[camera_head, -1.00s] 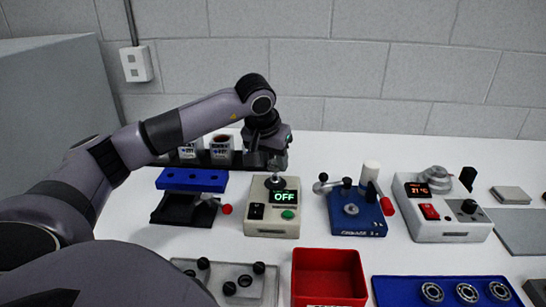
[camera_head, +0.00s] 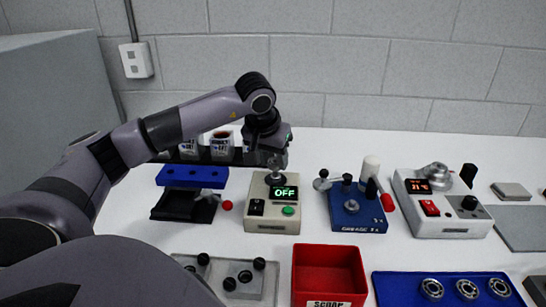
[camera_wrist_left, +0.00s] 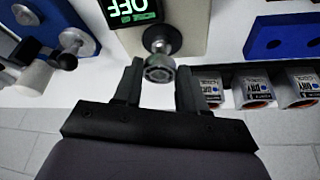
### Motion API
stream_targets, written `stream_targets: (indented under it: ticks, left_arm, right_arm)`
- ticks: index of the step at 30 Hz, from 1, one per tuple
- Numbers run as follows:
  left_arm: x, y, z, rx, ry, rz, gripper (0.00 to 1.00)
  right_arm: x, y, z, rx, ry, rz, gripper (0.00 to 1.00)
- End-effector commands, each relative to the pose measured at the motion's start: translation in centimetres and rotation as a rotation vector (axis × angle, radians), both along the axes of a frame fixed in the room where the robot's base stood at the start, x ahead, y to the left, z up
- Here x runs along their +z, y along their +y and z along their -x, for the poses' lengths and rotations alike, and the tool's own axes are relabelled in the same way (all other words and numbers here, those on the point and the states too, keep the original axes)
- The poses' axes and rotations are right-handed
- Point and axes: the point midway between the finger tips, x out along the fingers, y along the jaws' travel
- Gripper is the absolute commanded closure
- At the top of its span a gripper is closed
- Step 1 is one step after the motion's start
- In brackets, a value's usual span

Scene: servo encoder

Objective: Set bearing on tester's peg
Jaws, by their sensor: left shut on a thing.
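The tester (camera_head: 258,226) is a beige box with a green "OFF" display, a black switch and a green button. Its metal peg with a round base (camera_wrist_left: 163,38) stands on top, behind the display. My left gripper (camera_head: 272,162) is over the peg, pointing down. In the left wrist view my left gripper's fingers (camera_wrist_left: 158,85) are shut on a small metal bearing (camera_wrist_left: 159,70). The bearing lines up with the peg at its tip; I cannot tell whether it is around the peg or just above it. My right gripper is not in view.
A blue fixture with levers (camera_head: 357,212) stands right of the tester, a heater unit (camera_head: 445,214) further right. A blue block on a black stand (camera_head: 192,177) is left. In front are a red scrap bin (camera_head: 328,268) and a blue tray (camera_head: 395,290) with several bearings.

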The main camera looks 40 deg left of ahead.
Motion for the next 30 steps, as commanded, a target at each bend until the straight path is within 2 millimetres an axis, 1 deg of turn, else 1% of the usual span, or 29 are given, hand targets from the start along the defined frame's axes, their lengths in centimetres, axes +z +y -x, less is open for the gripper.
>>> stream_targets:
  ticks: [10,22,30]
  left_arm:
    - [-1.2,0.0,-0.1,0.001,0.0,0.0,0.9]
    - [-1.3,0.0,-0.1,0.0,0.0,0.0,0.9]
    - [-2.1,0.0,0.0,0.0,0.0,-0.001,0.9]
  right_arm:
    - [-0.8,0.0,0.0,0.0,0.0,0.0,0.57]
    - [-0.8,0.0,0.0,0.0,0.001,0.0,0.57]
    - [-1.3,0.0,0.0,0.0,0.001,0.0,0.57]
